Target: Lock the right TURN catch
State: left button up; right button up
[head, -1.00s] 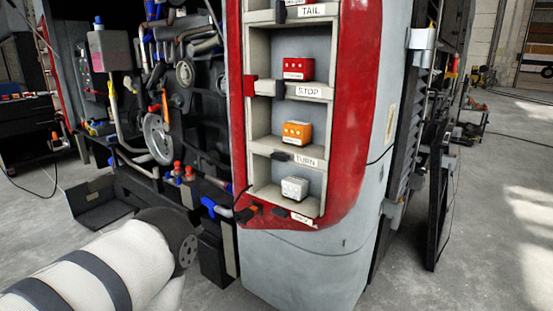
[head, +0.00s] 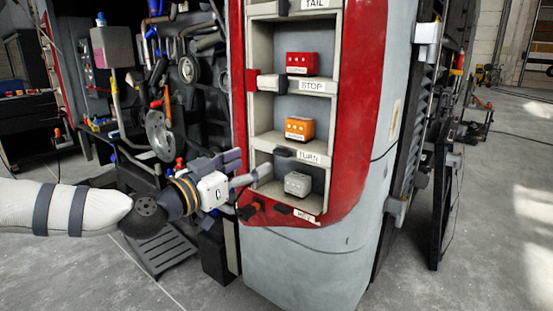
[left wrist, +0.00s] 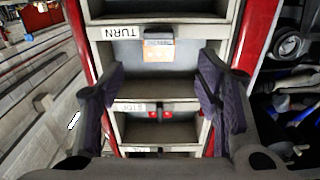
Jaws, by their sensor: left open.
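The TURN catch (head: 283,153) is a small dark block on the shelf edge beside the TURN label (head: 310,158) in the head view. An orange block (head: 299,129) sits in the bay just above that shelf. In the left wrist view, where the labels read upside down, the catch (left wrist: 158,32) shows next to the orange block (left wrist: 158,52). My left gripper (head: 238,170) is open and empty, just left of the rack at about the height of the TURN shelf. In the left wrist view its fingers (left wrist: 160,72) stand wide apart. My right gripper is not seen.
A red block (head: 303,63) sits above the STOP label (head: 313,86), and a grey block (head: 298,184) in the lowest bay. The red panel rim (head: 365,110) borders the rack. Engine parts (head: 160,130) crowd the left side. Floor at right is open.

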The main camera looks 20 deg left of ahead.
aim_at(280, 152)
pick_arm(q)
jog(key=x, duration=0.3)
jog(key=b+x, duration=0.1)
jog(key=x, duration=0.2)
jog(key=f+x, duration=0.1)
jog(key=x, duration=0.2)
jog(key=shift+w+d, duration=0.1)
jog(key=shift+w, duration=0.05)
jog(key=shift+w+d+r, duration=0.1)
jog(key=shift+w+d, duration=0.05)
jog(key=shift+w, duration=0.2)
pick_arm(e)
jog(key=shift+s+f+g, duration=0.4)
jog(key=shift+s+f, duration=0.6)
pick_arm(q)
jog(key=c, duration=1.2)
